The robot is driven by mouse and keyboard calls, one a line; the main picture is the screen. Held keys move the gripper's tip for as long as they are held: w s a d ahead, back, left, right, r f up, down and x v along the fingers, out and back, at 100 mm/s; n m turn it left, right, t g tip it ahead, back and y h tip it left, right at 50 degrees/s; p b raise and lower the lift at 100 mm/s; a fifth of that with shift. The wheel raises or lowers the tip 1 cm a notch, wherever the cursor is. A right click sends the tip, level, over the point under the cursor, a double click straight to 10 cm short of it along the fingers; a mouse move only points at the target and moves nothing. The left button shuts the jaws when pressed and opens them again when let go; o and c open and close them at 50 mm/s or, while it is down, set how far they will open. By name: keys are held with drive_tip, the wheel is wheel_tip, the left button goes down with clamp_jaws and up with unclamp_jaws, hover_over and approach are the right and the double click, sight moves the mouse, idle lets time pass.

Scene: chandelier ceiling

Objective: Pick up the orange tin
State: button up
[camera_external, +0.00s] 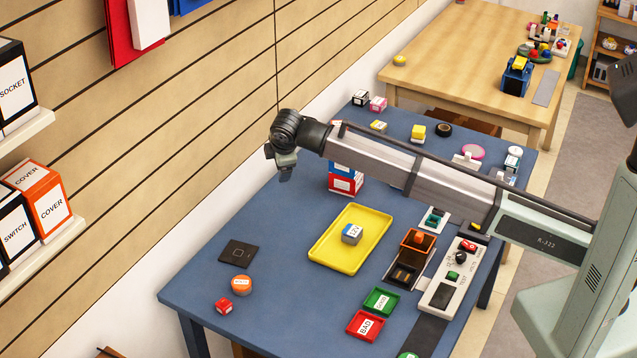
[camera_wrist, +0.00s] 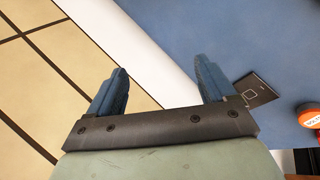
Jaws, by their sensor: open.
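The orange tin (camera_external: 241,284) is a small round tin with a pale label on top. It stands on the blue table near the front left, beside a small red box (camera_external: 224,306). In the wrist view the tin (camera_wrist: 310,117) shows at the right edge, partly cut off. My gripper (camera_external: 287,176) is raised above the table's left side, up and to the right of the tin in the outside view. In the wrist view its two blue fingers (camera_wrist: 163,85) are wide apart with nothing between them.
A flat dark square plate (camera_external: 238,253) lies just behind the tin, and also shows in the wrist view (camera_wrist: 256,90). A yellow tray (camera_external: 322,259) holds a small labelled block. Red and green trays and a control box stand further right. The slatted wall runs along the left.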

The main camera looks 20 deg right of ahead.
drive_tip(key=s+a+f+n+g, duration=0.2)
drive_tip(key=s+a+g, duration=0.1)
drive_tip(key=s+a, duration=0.65)
drive_tip(key=n+g, duration=0.3)
hover_over(241, 282)
drive_tip(key=f, duration=0.9)
drive_tip(key=shift+s, duration=0.25)
drive_tip(key=shift+w+f, duration=0.2)
drive_tip(key=shift+f, duration=2.9)
drive_tip(key=c, duration=1.1)
